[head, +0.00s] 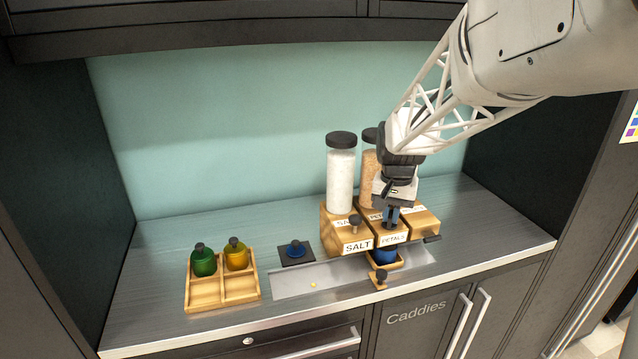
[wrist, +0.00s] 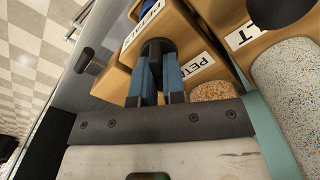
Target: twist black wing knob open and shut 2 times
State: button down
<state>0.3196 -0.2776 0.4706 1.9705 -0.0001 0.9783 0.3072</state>
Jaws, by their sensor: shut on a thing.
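My gripper (head: 391,222) points down onto the middle wooden dispenser block (head: 398,237), labelled PETALS. Its blue fingers are shut on a black wing knob (wrist: 156,47) on that block in the wrist view. The fingers and hand mostly hide this knob in the head view, and its turn angle cannot be told. The salt dispenser (head: 357,244) stands just left, with its own black knob (head: 355,219) free. A blue jar (head: 386,256) stands below the PETALS block on a small wooden carrier.
A third dispenser (head: 426,222) stands right of PETALS. A tall jar of white grains (head: 341,175) rises behind SALT. A wooden caddy (head: 205,294) with green and yellow bottles is at left. A blue-topped thing sits on a black pad (head: 296,252). The counter's right end is clear.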

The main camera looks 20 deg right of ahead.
aim_at(391, 212)
jog(key=c, duration=1.2)
grip_release()
jog(key=shift+r, duration=0.1)
jog(key=shift+r, duration=3.85)
